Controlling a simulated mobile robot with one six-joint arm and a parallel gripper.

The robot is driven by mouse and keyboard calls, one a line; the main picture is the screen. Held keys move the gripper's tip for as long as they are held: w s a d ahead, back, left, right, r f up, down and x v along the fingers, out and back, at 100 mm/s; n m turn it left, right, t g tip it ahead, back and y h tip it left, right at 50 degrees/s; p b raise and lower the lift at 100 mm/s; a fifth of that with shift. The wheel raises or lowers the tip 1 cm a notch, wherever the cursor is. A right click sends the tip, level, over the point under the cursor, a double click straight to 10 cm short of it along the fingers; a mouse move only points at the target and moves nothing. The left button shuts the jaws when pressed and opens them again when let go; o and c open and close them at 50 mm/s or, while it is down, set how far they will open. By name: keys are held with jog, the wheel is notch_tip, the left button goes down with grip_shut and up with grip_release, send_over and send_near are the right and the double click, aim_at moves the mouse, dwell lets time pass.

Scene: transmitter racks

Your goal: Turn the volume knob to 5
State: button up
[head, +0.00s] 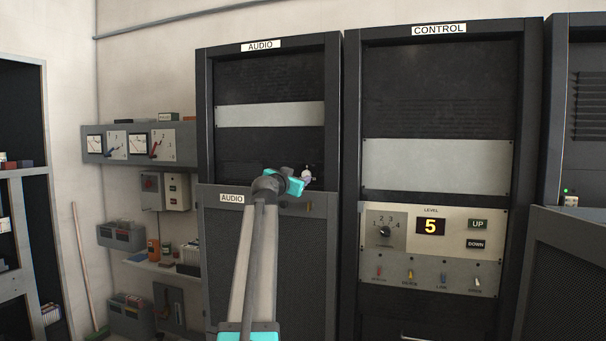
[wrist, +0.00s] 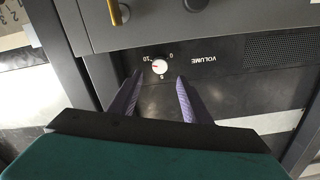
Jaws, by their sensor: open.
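In the head view my gripper (head: 305,176) is at the audio rack (head: 270,146); the knob is not clear there.
A grey panel (wrist: 190,22) with a brass-coloured handle lies close beyond the knob in the wrist view. The control rack (head: 436,90) at the right has a level display (head: 430,227) reading 5 and a separate selector knob (head: 384,231). Wall meters (head: 140,145) are at the left.

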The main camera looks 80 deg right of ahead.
aim_at(305, 174)
jog(key=shift+s+d+p, duration=0.2)
jog(key=shift+d+p, duration=0.15)
jog(key=shift+d, duration=0.75)
jog(key=shift+s+d+p, duration=0.25)
jog(key=shift+d+p, duration=0.15)
jog(key=shift+d, duration=0.65)
jog(key=shift+s+d+p, duration=0.2)
jog(key=shift+d+p, duration=0.15)
jog(key=shift+d, duration=0.75)
jog(key=shift+c, duration=0.4)
